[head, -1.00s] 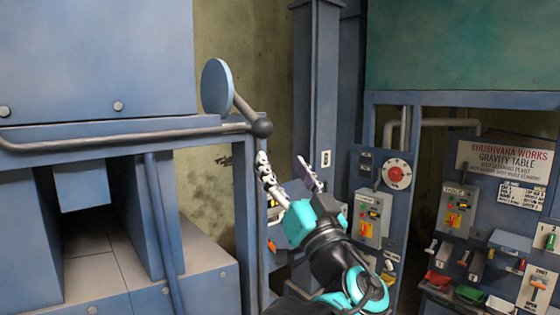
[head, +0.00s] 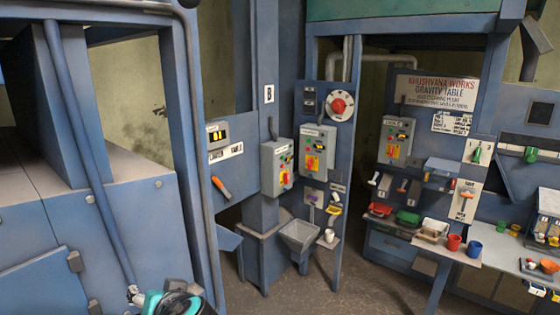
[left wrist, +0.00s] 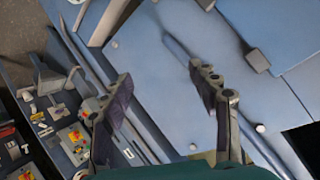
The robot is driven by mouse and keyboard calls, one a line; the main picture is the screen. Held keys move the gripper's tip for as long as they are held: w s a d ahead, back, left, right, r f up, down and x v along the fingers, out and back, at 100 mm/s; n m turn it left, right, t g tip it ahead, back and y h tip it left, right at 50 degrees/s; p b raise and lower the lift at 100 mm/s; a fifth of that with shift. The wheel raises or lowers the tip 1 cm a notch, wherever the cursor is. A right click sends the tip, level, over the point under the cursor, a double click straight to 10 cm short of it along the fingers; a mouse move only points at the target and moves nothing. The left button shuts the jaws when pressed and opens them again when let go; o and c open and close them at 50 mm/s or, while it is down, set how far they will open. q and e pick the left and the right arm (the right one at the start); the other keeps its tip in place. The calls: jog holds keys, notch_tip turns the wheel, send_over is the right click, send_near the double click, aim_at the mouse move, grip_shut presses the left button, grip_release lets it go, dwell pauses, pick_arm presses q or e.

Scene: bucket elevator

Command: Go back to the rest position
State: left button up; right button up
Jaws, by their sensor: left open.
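My left gripper (head: 135,293) shows only in part at the bottom edge of the head view, low in front of the blue machine panels, with a teal part of my arm beside it. In the left wrist view both dark fingers of the left gripper (left wrist: 162,90) stand wide apart. Nothing is between them, and blue panels (left wrist: 165,95) lie behind. I cannot tell the exact gap between the fingers and the panels. My right gripper is not in view.
A blue post (head: 95,190) and cabinet (head: 40,225) are close at left. An orange-handled lever (head: 221,188), grey switch boxes (head: 277,167) and a grey hopper (head: 299,235) are at the centre. A bench with coloured cups (head: 453,243) is at right. Open floor (head: 340,290) shows between.

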pick_arm(q)
jog(key=s+d+f+h+b, duration=0.2)
jog(key=s+f+b, duration=0.1)
jog(key=f, duration=0.8)
jog(key=s+d+f+m+g+h+b, duration=0.1)
jog(key=s+d+f+h+b, duration=0.2)
jog(key=f, duration=0.8)
jog(key=s+d+f+m+h+b, duration=0.1)
jog(key=s+d+f+h+b, duration=0.1)
jog(key=f+b, duration=0.5)
notch_tip(320, 180, down, 5)
jog(key=shift+s+d+r+g+h, duration=0.15)
jog(key=shift+s+d+g+h, duration=0.2)
jog(key=shift+s+h, duration=0.35)
jog(key=shift+s, duration=0.1)
